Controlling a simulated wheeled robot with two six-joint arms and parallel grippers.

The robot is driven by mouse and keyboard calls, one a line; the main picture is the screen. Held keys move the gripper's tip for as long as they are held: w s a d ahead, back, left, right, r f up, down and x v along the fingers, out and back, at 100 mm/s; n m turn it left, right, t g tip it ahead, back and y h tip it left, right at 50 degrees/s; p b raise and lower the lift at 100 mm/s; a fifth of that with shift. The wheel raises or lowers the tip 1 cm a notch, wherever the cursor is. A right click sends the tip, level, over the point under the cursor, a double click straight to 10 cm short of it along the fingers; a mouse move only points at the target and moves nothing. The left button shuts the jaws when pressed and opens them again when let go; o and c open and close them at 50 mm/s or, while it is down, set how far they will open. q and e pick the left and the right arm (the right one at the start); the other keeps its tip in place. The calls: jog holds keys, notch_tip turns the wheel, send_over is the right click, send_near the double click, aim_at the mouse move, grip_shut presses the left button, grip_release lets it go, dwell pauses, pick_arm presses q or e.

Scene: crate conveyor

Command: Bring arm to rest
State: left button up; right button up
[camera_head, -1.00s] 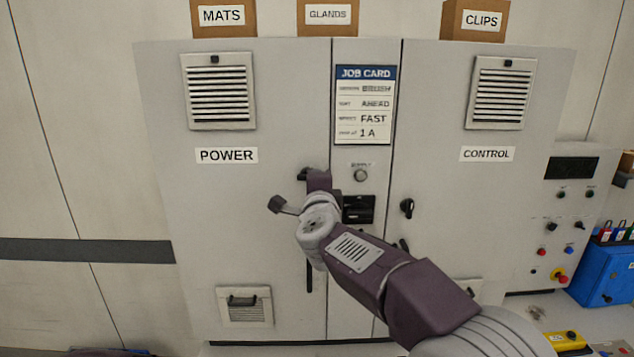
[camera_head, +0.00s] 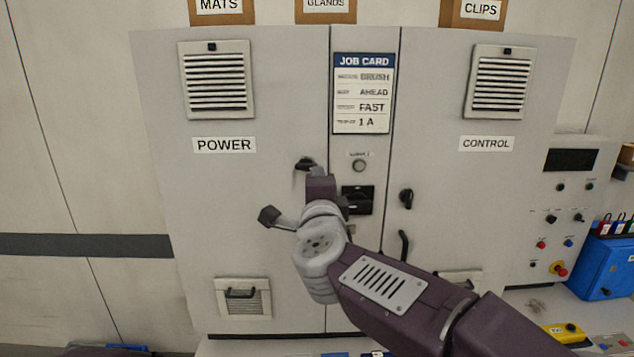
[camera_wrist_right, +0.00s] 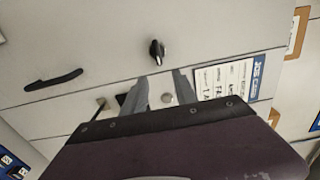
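My right arm reaches in from the lower right in the head view. Its gripper (camera_head: 318,182) is in front of the grey cabinet (camera_head: 270,200), near its middle strip, with the fingers mostly hidden behind the wrist. In the right wrist view the two grey fingers (camera_wrist_right: 161,82) are apart with nothing held between them. A round button (camera_wrist_right: 167,98) on the cabinet shows in the gap; contact cannot be told.
The cabinet carries a job card (camera_head: 361,94), a black switch (camera_head: 358,200), a rotary knob (camera_head: 406,198) and a door handle (camera_head: 404,245). A control panel (camera_head: 570,215) and a blue box (camera_head: 606,268) stand right. Labelled boxes sit on top.

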jog(key=w+d+f+n+g+h, duration=0.1)
jog(key=d+f+h, duration=0.1)
jog(key=d+f, duration=0.35)
jog(key=w+d+f+g+h, duration=0.1)
jog(key=d+f, duration=0.2)
jog(key=d, duration=0.5)
jog(key=s+d+f+n+g+y, duration=0.1)
jog(key=s+f+n+g, duration=0.15)
jog(key=f, duration=0.55)
jog(key=s+d+f+n+g+y, duration=0.15)
jog(key=f+n, duration=0.25)
jog(key=f, duration=0.4)
jog(key=s+f+n+g, duration=0.5)
jog(key=s+f, duration=0.3)
jog(key=s, duration=0.3)
jog(key=s+f+n+g, duration=0.5)
jog(key=s+f, duration=0.4)
jog(key=s, duration=0.3)
jog(key=shift+s+a+f+g+y, duration=0.2)
jog(key=shift+s+g+y, duration=0.05)
jog(key=shift+g+y, duration=0.15)
